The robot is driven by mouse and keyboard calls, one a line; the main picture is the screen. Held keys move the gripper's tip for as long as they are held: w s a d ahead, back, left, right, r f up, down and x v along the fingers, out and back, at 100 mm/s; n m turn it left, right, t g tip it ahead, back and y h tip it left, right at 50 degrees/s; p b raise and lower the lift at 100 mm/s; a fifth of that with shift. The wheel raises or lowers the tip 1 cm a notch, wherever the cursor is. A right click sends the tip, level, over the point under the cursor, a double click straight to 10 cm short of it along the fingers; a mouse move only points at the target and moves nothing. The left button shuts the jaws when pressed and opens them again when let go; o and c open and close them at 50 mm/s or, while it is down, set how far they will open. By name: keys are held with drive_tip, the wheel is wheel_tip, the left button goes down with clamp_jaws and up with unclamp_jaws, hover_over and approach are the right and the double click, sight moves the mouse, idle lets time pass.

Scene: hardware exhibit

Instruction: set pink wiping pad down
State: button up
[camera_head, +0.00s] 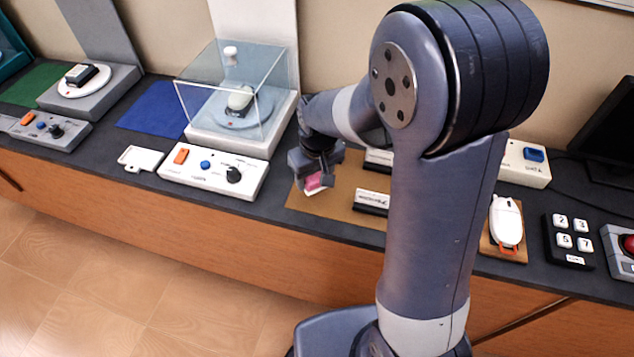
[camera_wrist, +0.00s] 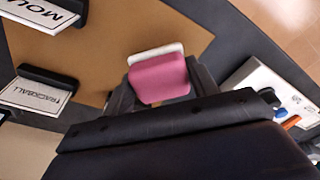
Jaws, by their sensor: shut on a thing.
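The pink wiping pad (camera_wrist: 160,80) is between my gripper's fingers in the wrist view, with a white layer (camera_wrist: 156,53) along its far edge. My gripper (camera_wrist: 157,90) is shut on it. In the head view my gripper (camera_head: 316,178) is over the left part of a brown mat (camera_head: 320,207), with the pink pad (camera_head: 313,183) low at its tip. I cannot tell whether the pad touches the mat. The mat also shows in the wrist view (camera_wrist: 95,75).
Label stands reading "MOU..." (camera_wrist: 40,8) and "TRACKBALL" (camera_wrist: 38,92) stand on or beside the mat. A white control box (camera_head: 213,176) with buttons and a knob is left of the mat. A clear case (camera_head: 232,85) stands behind it. A white mouse (camera_head: 506,222) is to the right.

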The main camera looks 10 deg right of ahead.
sight(315, 186)
drive_tip(key=shift+f, duration=1.75)
drive_tip(key=shift+f, duration=0.1)
drive_tip(key=o, duration=1)
drive_tip(key=shift+o, duration=0.2)
drive_tip(key=r, duration=0.4)
drive_tip(key=s+r, duration=0.1)
drive_tip(key=r, duration=0.7)
drive_tip(key=shift+s+d+r, duration=0.1)
drive_tip(key=shift+s+d, duration=0.1)
drive_tip(key=shift+d, duration=0.1)
